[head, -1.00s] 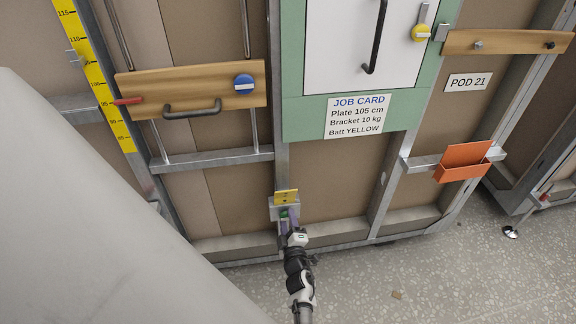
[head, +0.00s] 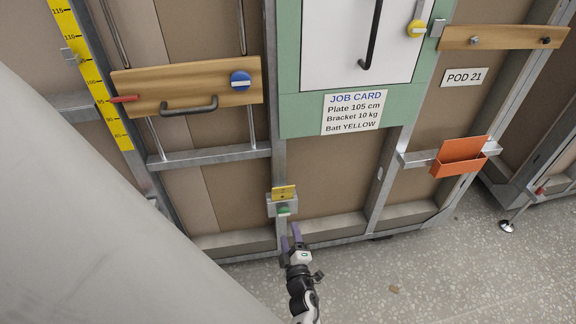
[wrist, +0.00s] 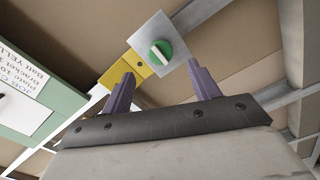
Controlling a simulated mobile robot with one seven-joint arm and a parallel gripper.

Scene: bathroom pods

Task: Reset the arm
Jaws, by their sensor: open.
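My gripper (head: 290,237) is open and empty, low in front of the pod frame in the head view. Its two purple fingers (wrist: 161,85) stand apart in the wrist view. Beyond them is a green round knob (wrist: 160,52) with a white bar, on a grey metal plate (wrist: 150,30) beside a yellow tag (wrist: 146,62). In the head view the green knob (head: 283,211) sits below the yellow tag (head: 284,192), just above my fingertips and apart from them.
A wooden plate (head: 190,86) with a black handle and blue knob is at upper left, beside a yellow scale (head: 92,75). A white door (head: 340,45) with a job card (head: 353,112) is above. An orange holder (head: 460,156) is at right. Speckled floor is open at lower right.

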